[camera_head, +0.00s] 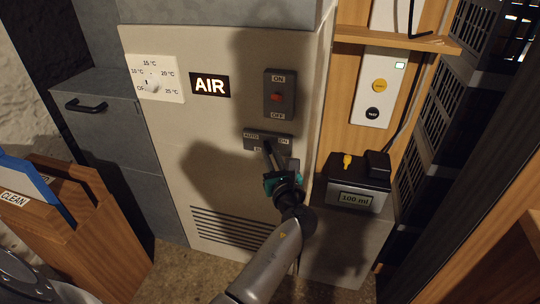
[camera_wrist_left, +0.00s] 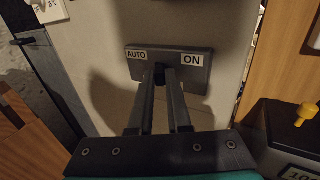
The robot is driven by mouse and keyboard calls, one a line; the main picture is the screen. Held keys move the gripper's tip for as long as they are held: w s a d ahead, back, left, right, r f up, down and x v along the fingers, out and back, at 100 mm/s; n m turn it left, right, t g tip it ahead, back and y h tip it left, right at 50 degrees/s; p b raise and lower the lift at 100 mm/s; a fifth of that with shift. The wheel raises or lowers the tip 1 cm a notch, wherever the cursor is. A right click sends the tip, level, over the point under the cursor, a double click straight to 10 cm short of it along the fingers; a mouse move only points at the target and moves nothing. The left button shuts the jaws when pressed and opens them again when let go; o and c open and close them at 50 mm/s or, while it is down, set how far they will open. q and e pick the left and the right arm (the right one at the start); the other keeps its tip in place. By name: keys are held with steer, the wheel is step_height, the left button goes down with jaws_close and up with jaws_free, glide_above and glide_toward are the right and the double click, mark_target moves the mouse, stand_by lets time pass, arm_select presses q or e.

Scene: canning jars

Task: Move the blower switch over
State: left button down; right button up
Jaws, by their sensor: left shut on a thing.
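The blower switch is a dark grey plate (camera_head: 282,143) on the beige AIR panel, labelled AUTO at its left and ON at its right. Its lower label is mostly hidden by my gripper. In the left wrist view the plate (camera_wrist_left: 200,78) shows with its small black knob (camera_wrist_left: 160,69) between the AUTO and ON labels, a little left of the plate's middle. My left gripper (camera_head: 268,147) reaches up to the plate from below. In the left wrist view its fingertips (camera_wrist_left: 161,77) are shut on the knob. My right gripper is in neither view.
Above is an ON/OFF switch (camera_head: 279,94) with a red button. A temperature dial (camera_head: 152,80) is at upper left. A black box with a 100 ml display (camera_head: 355,199) and a yellow knob stands close on the right. A wooden crate (camera_head: 90,235) is at lower left.

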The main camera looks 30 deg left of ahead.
arm_select(q)
steer(key=c, duration=0.9)
jaws_free()
steer(key=shift+o, duration=0.2)
steer(key=shift+s+d, duration=0.15)
steer(key=p+v, duration=0.3)
steer(key=v, duration=0.8)
steer(key=shift+s, duration=0.25)
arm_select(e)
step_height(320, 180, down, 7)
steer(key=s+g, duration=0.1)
arm_select(q)
steer(key=shift+d, duration=0.1)
